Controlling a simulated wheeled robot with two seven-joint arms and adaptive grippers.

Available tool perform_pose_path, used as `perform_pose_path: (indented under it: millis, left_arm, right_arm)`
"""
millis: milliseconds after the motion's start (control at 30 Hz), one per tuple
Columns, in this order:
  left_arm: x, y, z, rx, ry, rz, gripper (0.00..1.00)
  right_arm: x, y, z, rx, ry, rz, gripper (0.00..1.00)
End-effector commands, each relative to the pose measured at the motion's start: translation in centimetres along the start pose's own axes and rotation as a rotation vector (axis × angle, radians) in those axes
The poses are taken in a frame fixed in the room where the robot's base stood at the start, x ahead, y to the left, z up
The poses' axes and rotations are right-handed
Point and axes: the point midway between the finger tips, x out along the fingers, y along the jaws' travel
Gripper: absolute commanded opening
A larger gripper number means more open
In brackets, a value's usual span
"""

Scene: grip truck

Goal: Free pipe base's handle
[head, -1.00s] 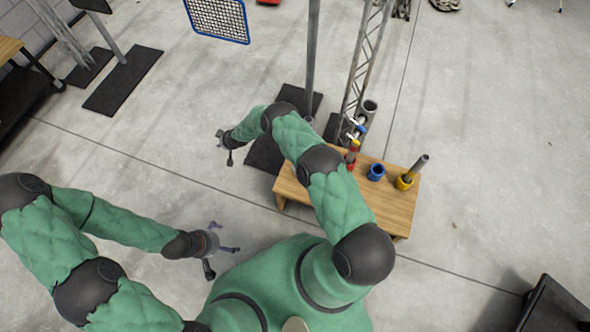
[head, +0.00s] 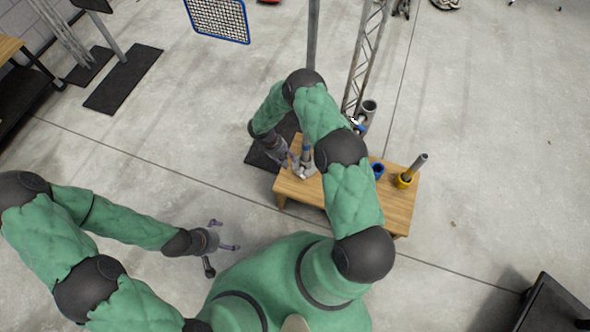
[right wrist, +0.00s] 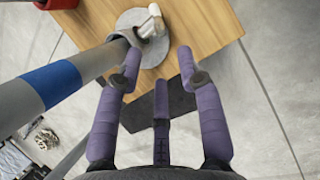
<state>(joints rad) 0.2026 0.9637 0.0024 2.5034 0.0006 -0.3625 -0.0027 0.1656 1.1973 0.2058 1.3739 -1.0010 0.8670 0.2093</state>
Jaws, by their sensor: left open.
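The pipe base (right wrist: 142,40) is a grey round plate with a socket, standing on the small wooden table. A grey pipe (right wrist: 90,68) with a blue band rises from it, and its pale handle (right wrist: 152,22) sticks out at the socket. In the head view the pipe base (head: 303,168) is at the table's left part. My right gripper (right wrist: 160,70) is open, its purple fingers pointing at the base, with nothing visible between them. The handle is just beyond the fingertips, apart from them. My left gripper (head: 224,242) is open and empty, away from the table.
A red base (right wrist: 60,3) stands behind the pipe base. A truss (head: 362,60) and a pole rise behind the table.

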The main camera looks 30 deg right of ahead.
Motion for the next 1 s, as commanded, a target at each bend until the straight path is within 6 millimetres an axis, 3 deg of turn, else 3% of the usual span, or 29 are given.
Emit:
perform_pose_path:
  millis: [300, 500, 933, 1000]
  left_arm:
    - [2.3, -0.8, -0.1, 0.000, 0.000, 0.000, 1.00]
    - [3.0, -1.1, -0.1, 0.000, 0.000, 0.000, 1.00]
    - [3.1, -1.1, -0.1, 0.000, 0.000, 0.000, 1.00]
    - [3.1, -1.1, -0.1, 0.000, 0.000, 0.000, 1.00]
  right_arm:
    - [6.0, -0.1, -0.1, 0.000, 0.000, -0.003, 0.38]
    - [8.2, -0.1, -0.2, 0.001, 0.002, -0.002, 0.38]
    - [8.8, -0.1, -0.1, 0.001, 0.003, -0.002, 0.38]
    - [8.8, -0.1, -0.1, 0.000, 0.003, -0.002, 0.18]
